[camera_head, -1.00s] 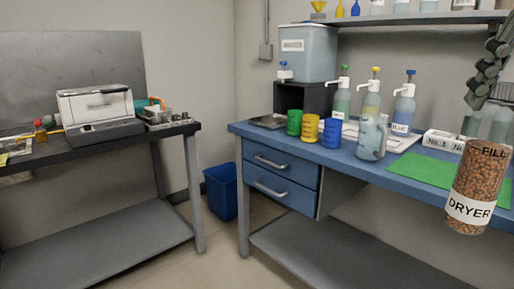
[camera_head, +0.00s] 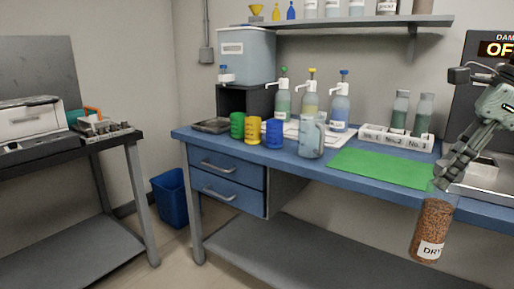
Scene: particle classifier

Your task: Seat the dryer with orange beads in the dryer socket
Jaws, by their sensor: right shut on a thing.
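The dryer with orange beads (camera_head: 434,222) is a clear cylinder filled with orange-brown beads, with a white label reading "DRY". It hangs nearly upright, tilted slightly, in front of the blue bench's front edge at the right. My right gripper (camera_head: 447,180) is shut on its top end; the arm comes in from the right edge. The exact contact of the fingers is partly hidden. My left gripper is not in view. I cannot make out a dryer socket in this view.
A blue bench (camera_head: 345,169) holds a green mat (camera_head: 380,167), a white rack (camera_head: 397,138) with two bottles, a pitcher (camera_head: 311,138), coloured cups and pump bottles. A dark device (camera_head: 484,48) with an "OF" display stands at the right. A blue bin (camera_head: 170,198) stands on the floor.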

